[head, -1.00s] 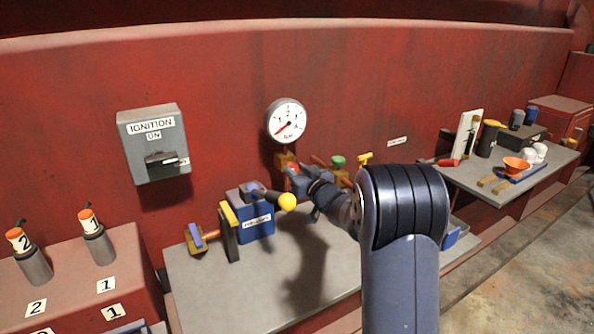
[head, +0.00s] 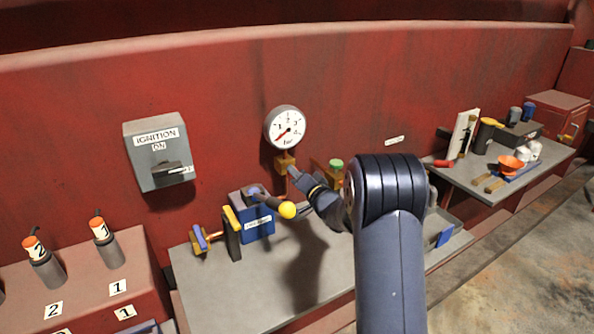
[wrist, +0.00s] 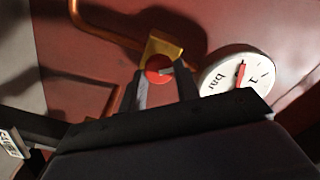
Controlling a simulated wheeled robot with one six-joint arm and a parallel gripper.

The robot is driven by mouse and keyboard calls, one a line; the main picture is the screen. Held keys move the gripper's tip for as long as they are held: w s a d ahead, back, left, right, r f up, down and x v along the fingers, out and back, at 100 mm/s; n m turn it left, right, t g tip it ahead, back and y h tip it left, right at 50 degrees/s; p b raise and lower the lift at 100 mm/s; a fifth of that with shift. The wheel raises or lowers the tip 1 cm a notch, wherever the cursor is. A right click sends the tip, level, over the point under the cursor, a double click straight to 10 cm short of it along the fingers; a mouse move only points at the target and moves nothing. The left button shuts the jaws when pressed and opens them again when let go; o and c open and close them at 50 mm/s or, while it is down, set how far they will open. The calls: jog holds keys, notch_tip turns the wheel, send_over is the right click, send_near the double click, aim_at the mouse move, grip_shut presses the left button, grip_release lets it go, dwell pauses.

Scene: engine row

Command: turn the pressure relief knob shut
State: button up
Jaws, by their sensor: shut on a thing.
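The pressure relief knob (wrist: 156,64) is a small red round knob with a pale mark, on a brass fitting (wrist: 160,46) with a brass pipe. In the wrist view my gripper (wrist: 160,74) has one finger on each side of the knob and is shut on it. In the head view my gripper (head: 291,172) is at the brass block (head: 285,158) below the gauge, and it hides the knob there. The white gauge (head: 286,127) reads in bar, its red needle pointing lower left. The gauge also shows in the wrist view (wrist: 236,80), right of the knob.
A blue box (head: 257,222) with a yellow-tipped lever (head: 287,210) stands just below left of my gripper. A green knob (head: 336,163) is to its right. An ignition box (head: 158,150) is on the red wall. A side shelf (head: 500,190) holds loose items.

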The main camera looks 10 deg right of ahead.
jog(key=shift+f+m+p, duration=0.1)
jog(key=shift+m+p, duration=1.3)
jog(key=shift+m, duration=2.4)
jog(key=o, duration=1)
jog(key=shift+c, duration=0.2)
jog(key=b+v, duration=0.2)
jog(key=v, duration=0.9)
jog(key=shift+w, duration=0.2)
